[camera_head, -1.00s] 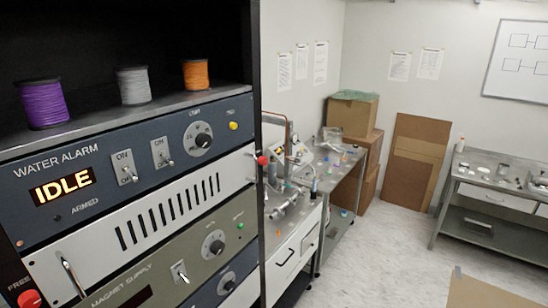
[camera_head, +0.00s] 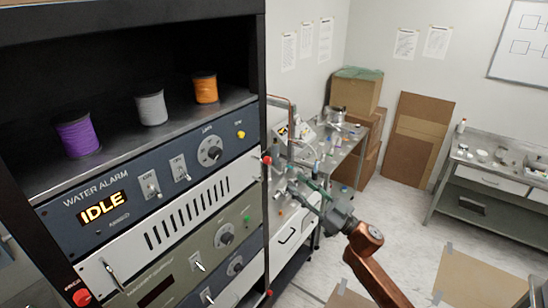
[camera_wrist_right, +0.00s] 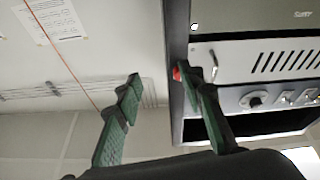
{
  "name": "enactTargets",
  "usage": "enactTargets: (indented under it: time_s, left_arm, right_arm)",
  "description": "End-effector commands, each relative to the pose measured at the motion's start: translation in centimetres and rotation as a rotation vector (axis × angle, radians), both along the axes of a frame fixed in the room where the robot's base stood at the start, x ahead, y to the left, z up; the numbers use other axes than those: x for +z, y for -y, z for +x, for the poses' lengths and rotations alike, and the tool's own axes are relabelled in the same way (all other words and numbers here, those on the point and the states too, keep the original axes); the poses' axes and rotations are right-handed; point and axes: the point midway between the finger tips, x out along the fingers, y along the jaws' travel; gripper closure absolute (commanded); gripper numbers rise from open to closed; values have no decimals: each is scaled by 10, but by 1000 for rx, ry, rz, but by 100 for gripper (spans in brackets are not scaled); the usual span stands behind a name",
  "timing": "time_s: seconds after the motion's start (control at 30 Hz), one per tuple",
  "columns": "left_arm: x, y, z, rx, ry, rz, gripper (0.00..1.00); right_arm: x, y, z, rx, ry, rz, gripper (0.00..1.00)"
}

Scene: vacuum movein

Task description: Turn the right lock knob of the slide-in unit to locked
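The slide-in unit (camera_head: 190,221) is the white slotted panel below the water alarm panel in the head view. A red knob (camera_head: 266,159) sits at its right end, by the rack's edge. My right gripper (camera_head: 306,194) is to the right of the rack and below that knob in the picture. In the right wrist view the gripper (camera_wrist_right: 163,80) has its green fingers spread with nothing between them. The red knob (camera_wrist_right: 178,73) shows partly behind the right fingertip; whether they touch is unclear. The knob's lock setting is too small to read. My left gripper is not in view.
Purple, grey and orange spools stand on the rack shelf. A cluttered bench (camera_head: 345,152) and cardboard boxes (camera_head: 357,92) stand behind my right arm.

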Motion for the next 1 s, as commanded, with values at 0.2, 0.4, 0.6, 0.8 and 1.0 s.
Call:
enactTargets:
  time_s: [0.2,0.4,0.6,0.8,1.0]
  left_arm:
    - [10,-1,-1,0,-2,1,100]
    - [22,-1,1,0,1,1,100]
    - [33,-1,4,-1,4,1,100]
    - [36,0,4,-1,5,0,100]
    - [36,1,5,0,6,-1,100]
  right_arm:
    - [44,-24,-19,71,43,-4,64]
    - [56,-46,-5,72,42,-3,64]
    - [66,-69,9,71,42,-3,64]
    - [69,-79,16,69,41,-4,64]
    - [68,-80,17,68,41,-5,64]
